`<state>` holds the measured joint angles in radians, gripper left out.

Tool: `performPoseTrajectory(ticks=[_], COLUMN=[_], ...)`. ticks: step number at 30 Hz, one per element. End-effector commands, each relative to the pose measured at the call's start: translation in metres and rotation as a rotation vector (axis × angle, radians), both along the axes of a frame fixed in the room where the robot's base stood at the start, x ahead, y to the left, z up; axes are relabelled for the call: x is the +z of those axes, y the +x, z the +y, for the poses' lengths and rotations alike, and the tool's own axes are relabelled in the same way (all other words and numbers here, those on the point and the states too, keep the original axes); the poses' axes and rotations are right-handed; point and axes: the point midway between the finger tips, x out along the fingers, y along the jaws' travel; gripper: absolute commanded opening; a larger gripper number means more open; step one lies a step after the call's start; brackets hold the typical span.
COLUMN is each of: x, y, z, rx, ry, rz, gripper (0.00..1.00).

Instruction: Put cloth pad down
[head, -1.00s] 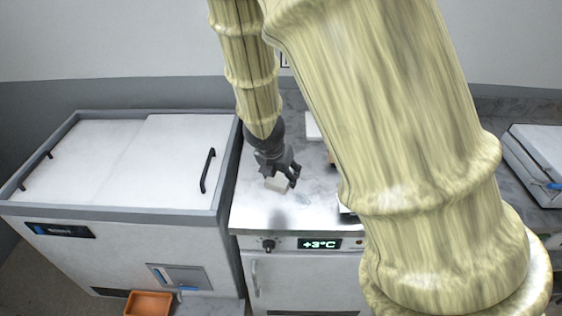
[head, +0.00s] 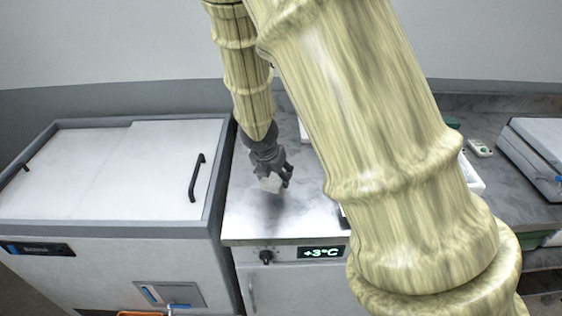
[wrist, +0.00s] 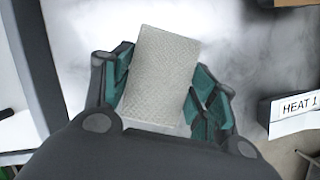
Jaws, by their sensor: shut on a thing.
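The cloth pad (wrist: 160,75) is a small pale, woven-looking block between the green-lined fingers of my gripper (wrist: 158,95) in the wrist view. In the head view my gripper (head: 277,180) is shut on the pad (head: 270,184), over the metal top of the cooled counter (head: 255,222). A dark shadow lies on the counter top below it. The pad looks held above the surface, but the exact gap cannot be told.
A chest freezer (head: 105,220) with a raised rim and black handle (head: 196,178) stands to the left. The wrist view shows a "HEAT 1" label (wrist: 298,106) at right. My arm hides much of the right side. A grey appliance (head: 535,150) stands far right.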

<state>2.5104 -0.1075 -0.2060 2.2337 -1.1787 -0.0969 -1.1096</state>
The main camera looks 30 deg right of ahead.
Motion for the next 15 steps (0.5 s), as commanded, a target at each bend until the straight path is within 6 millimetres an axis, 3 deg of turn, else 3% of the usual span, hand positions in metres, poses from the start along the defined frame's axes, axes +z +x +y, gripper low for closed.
performPoseTrajectory(ticks=[9, 15], x=[-0.003, -0.007], y=[0.046, 0.066], z=[-0.043, -0.062], rx=[0.0, 0.003], ry=[0.003, 0.001], rz=[-0.001, 0.0], gripper=[0.32, 0.32])
